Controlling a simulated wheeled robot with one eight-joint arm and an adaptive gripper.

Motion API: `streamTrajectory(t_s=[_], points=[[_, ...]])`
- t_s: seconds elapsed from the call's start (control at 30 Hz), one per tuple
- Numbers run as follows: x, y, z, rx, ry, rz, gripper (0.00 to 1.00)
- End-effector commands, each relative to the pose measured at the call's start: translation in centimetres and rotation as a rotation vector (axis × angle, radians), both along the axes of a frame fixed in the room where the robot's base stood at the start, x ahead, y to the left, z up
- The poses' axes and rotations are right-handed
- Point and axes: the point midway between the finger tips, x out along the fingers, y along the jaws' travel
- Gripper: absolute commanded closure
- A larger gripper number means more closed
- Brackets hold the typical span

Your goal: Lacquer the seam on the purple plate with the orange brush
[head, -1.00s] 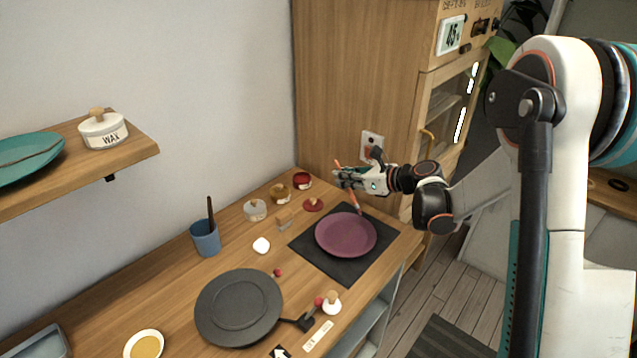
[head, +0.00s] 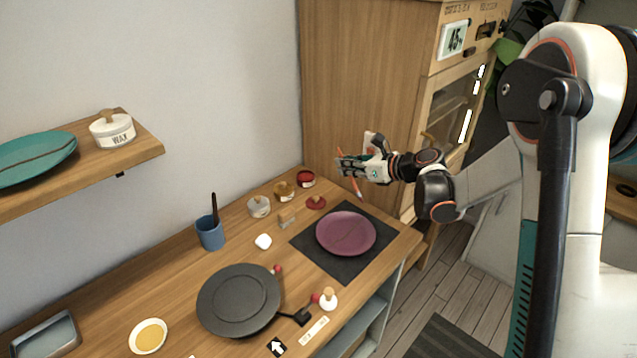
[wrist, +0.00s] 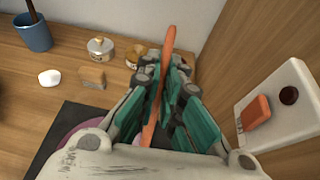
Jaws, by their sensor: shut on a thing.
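The purple plate (head: 345,233) lies on a dark square mat (head: 301,243) at the right end of the wooden counter. A seam line runs across its face. My gripper (head: 345,168) is shut on the orange brush (head: 357,184) and holds it above the far edge of the mat, behind the plate. In the head view the brush slants, its lower end over the mat and apart from the plate. In the wrist view the orange brush (wrist: 169,58) stands between the fingers (wrist: 165,80). The plate (wrist: 75,148) is mostly hidden there by the gripper body.
Several jars stand at the back, including a red one (head: 306,179) and a white-lidded one (head: 258,207). A blue cup (head: 210,233), a dark round turntable (head: 238,300) and a yellow-filled dish (head: 148,337) stand left.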

Motion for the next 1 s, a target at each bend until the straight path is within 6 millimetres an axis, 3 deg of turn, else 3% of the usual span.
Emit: streamTrajectory(t_s=[0.37,0.8,1.0], points=[[0.0,0.0,0.2,0.000,0.000,0.000,1.00],[0.0,0.0,3.9,0.000,0.000,0.000,1.00],[0.0,0.0,4.6,0.000,0.000,0.000,1.00]])
